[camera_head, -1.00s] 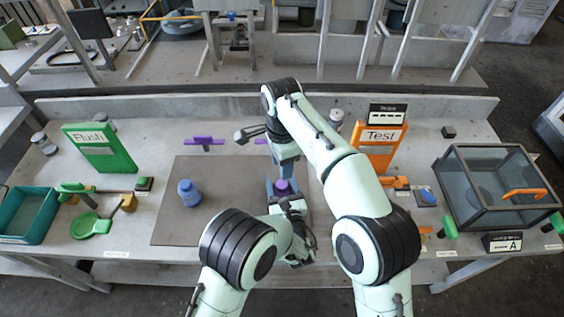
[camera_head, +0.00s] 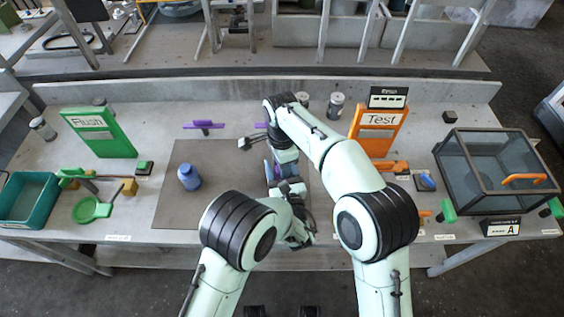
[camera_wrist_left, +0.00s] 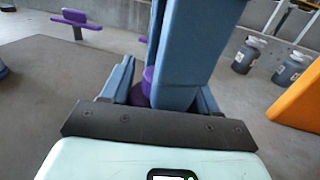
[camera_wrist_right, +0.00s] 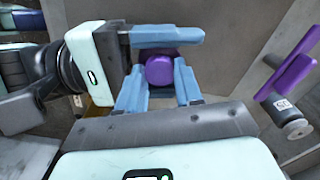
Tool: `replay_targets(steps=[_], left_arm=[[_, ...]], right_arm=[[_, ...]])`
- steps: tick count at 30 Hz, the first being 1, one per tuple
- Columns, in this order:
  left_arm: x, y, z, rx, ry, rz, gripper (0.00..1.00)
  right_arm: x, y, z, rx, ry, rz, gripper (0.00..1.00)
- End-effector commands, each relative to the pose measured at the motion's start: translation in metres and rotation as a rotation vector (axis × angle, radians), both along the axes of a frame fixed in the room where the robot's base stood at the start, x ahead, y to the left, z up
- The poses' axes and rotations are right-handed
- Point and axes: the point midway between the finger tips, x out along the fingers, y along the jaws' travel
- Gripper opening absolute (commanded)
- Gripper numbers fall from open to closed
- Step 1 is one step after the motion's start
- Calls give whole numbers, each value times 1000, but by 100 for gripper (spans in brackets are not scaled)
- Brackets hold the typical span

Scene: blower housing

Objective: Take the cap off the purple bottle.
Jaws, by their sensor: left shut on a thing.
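The purple bottle's cap (camera_wrist_right: 162,70) shows in the right wrist view between the fingers of my right gripper (camera_wrist_right: 160,80). The fingers stand apart on either side of it; I see no clear grip on the cap. My left gripper (camera_wrist_left: 160,90) is shut on the purple bottle (camera_wrist_left: 138,96) from the side, below the cap. In the left wrist view a blue-grey finger of my right gripper comes down from above and hides part of the bottle and cap. In the head view the right gripper (camera_head: 283,166) is over the left one, and the bottle is mostly hidden.
A blue bottle (camera_head: 189,177) stands on the grey mat (camera_head: 205,212). A purple handled part (camera_head: 204,125) lies behind the mat. A green Flush panel (camera_head: 99,132), an orange Test panel (camera_head: 379,130) and a glass case (camera_head: 497,172) flank the mat. The mat's left half is mostly clear.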

Motion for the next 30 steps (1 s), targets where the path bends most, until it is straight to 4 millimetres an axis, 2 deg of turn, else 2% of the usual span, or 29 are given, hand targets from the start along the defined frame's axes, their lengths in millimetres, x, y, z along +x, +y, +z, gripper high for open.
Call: replay_targets(steps=[1,2,7,15,23,24,26,30], left_arm=[[0,1,0,1,1,3,0],[0,1,0,1,1,3,0],[0,1,0,1,0,2,0],[0,1,0,0,0,2,0],[1,1,0,-1,-1,1,0],[1,0,0,-1,-1,1,0],[1,0,0,-1,-1,1,0],[1,1,1,-1,-2,1,0]], right_arm=[[0,0,0,-1,2,0,9],[0,0,0,-1,2,0,0],[-1,0,0,-1,3,17,0],[0,0,0,0,3,286,0],[-1,0,0,-1,4,300,0],[-1,0,0,-1,4,300,40],[0,0,0,-1,4,300,59],[0,-1,0,-3,3,299,59]])
